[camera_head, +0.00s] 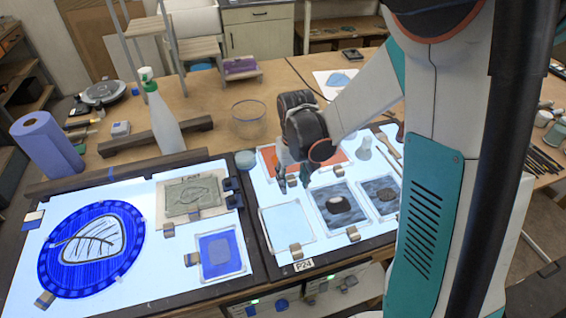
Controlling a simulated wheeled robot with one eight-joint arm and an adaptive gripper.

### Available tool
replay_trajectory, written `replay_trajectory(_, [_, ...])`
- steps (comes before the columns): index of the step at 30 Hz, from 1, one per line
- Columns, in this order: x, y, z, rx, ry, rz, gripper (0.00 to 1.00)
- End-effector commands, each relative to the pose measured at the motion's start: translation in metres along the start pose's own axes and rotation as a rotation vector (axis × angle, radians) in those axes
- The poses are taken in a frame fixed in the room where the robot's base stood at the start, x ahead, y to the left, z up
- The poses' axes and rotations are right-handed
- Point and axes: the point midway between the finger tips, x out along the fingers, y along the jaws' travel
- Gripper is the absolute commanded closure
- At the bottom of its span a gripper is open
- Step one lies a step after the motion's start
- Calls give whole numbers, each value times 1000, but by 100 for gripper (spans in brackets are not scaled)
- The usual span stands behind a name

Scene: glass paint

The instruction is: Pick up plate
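A round blue plate (57,283) with a pale leaf drawing in its middle lies flat on the left lit panel (150,275). Square glass panes also lie on the lit panels: a small blue one (236,243), a pale blue one (285,225) and dark patterned ones (337,208). I cannot tell whether the task's plate is the round one or a pane. My gripper (293,182) is over the right lit panel, between an orange-framed pane (335,154) and the pale blue pane. Its two fingers point down, apart, with nothing visible between them. The round plate is far to its left.
A spray bottle (163,120), a blue paper roll (47,145) and a clear bowl (248,118) stand behind the panels. Small clamp-like blocks (192,259) sit at pane edges. My arm hides the right side.

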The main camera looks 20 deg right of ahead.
Motion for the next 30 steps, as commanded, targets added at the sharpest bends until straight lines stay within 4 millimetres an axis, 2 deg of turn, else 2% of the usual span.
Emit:
replay_trajectory(1, [0, 0, 0, 0, 0, 0, 73])
replay_trajectory(4, [0, 0, 0, 0, 0, 0, 96])
replay_trajectory(5, [0, 0, 0, 0, 0, 0, 100])
replay_trajectory(15, [-1, 0, 0, 0, 0, 0, 100])
replay_trajectory(20, [-10, 0, 0, 0, 0, 0, 100])
replay_trajectory(26, [-38, 0, 0, 0, 0, 0, 100])
replay_trajectory(30, [-71, 0, 0, 0, 0, 0, 100])
